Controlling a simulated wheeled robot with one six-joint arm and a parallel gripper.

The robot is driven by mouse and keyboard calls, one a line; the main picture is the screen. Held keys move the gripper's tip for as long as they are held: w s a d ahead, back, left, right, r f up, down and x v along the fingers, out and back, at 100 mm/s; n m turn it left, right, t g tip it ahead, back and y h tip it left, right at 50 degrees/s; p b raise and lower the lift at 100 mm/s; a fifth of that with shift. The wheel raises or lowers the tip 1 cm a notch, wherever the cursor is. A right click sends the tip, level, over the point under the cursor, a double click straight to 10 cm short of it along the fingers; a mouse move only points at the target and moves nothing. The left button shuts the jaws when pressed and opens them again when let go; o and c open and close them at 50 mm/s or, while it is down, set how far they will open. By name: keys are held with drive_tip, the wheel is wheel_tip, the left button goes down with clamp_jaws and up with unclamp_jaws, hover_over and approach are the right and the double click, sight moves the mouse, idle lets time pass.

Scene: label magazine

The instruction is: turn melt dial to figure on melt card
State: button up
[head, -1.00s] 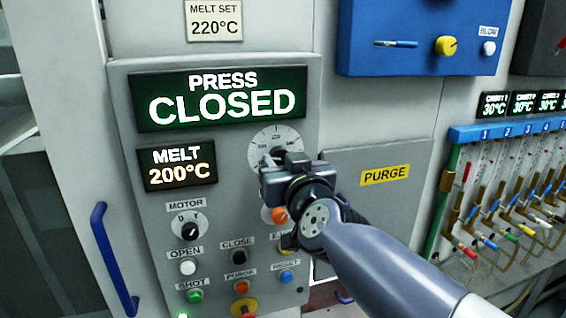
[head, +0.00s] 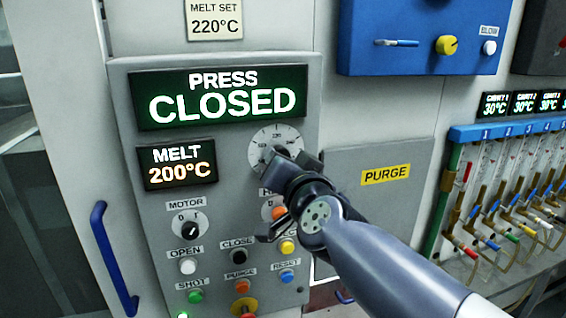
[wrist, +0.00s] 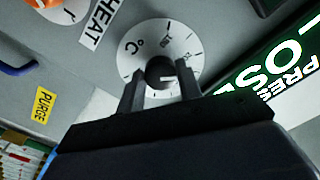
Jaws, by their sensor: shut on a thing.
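The melt dial is a round white scale plate (head: 264,142) with a dark knob at its centre, on the grey control panel. My gripper (head: 287,160) reaches it from the lower right and hides part of the scale. In the wrist view the two fingers stand on either side of the dark knob (wrist: 158,70) and are shut on it. A pale pointer line shows on the knob. The melt card (head: 215,19) above the panel reads MELT SET 220°C. The melt display (head: 180,165) left of the dial reads 200°C.
The press display (head: 217,97) reads CLOSED. Below the dial are an orange knob (head: 279,213), a motor switch (head: 190,228) and several push buttons, partly behind my wrist. A blue handle (head: 112,258) is at the left, a purge panel (head: 372,215) at the right.

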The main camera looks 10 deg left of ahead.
drive_tip(key=shift+m+b, duration=0.4)
drive_tip(key=shift+m, duration=3.8)
drive_tip(key=o, duration=1)
drive_tip(key=p+v, duration=0.3)
drive_tip(key=v, duration=0.8)
